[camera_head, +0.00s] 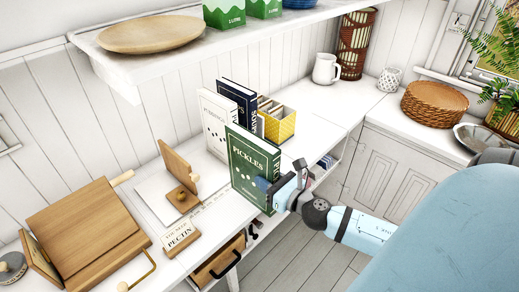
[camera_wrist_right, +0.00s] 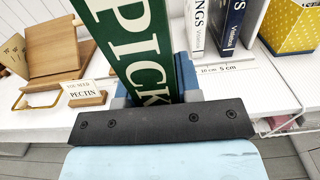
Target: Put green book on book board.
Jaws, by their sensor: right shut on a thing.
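The green book (camera_head: 252,165), titled Pickles, stands upright near the front edge of the white counter. My right gripper (camera_head: 277,191) is shut on its lower right edge. In the right wrist view the green book (camera_wrist_right: 135,45) appears tilted between the blue fingers (camera_wrist_right: 160,85); its lower end is hidden by the gripper. I cannot tell whether the book touches the counter. A small wooden upright board (camera_head: 178,165) stands left of the book. A larger slanted wooden board (camera_head: 85,235) lies further left; which one is the book board is unclear. My left gripper is not in view.
A white book (camera_head: 214,120) and a dark blue book (camera_head: 237,103) stand behind the green book, with a yellow box (camera_head: 279,124) beside them. A Pectin sign (camera_head: 179,235) stands at the front edge. A shelf (camera_head: 190,48) overhangs the back.

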